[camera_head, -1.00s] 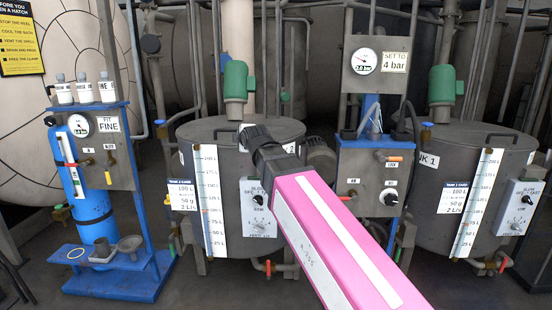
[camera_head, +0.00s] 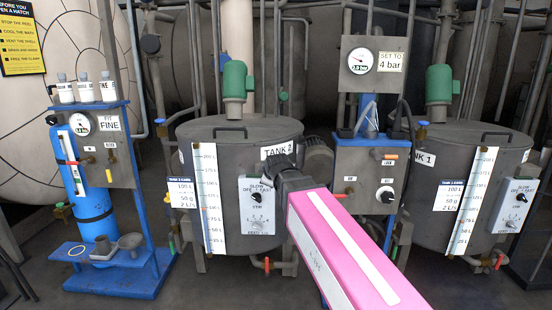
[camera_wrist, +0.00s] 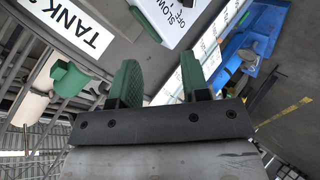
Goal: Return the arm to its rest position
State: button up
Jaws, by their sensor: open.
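My gripper shows in the wrist view (camera_wrist: 158,82), its two green fingers apart with nothing between them. In the head view my pink arm reaches up from the lower right, and its dark end is in front of the right side of tank 2 (camera_head: 225,135). The fingers themselves are hidden in the head view. In the wrist view the TANK 2 label (camera_wrist: 75,22) and part of the white speed control box (camera_wrist: 172,18) lie beyond the fingers. I cannot tell how far the gripper is from the tank.
The pressure panel (camera_head: 372,160) with a gauge stands just right of my arm's end. Tank 1 (camera_head: 440,200) is at the right. The blue filter stand (camera_head: 125,285) with a blue cylinder (camera_head: 95,200) is at the left. Open floor (camera_head: 220,295) shows in front.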

jog(key=s+d+f+m+g+h, duration=0.1)
jog(key=s+d+f+m+g, duration=0.2)
jog(key=f, duration=0.7)
jog(key=s+d+f+m+g, duration=0.3)
jog(key=s+d+f+m, duration=0.4)
jog(key=s+d+f, duration=0.2)
jog(key=s+d+f+m+g+h, duration=0.1)
jog(key=s+d+f+m+g, duration=0.3)
jog(key=d+f, duration=0.6)
jog(key=shift+s+f+m+h, duration=0.3)
jog(key=shift+s+f+m, duration=0.2)
jog(key=shift+s+f, duration=0.3)
jog(key=shift+s+r, duration=0.1)
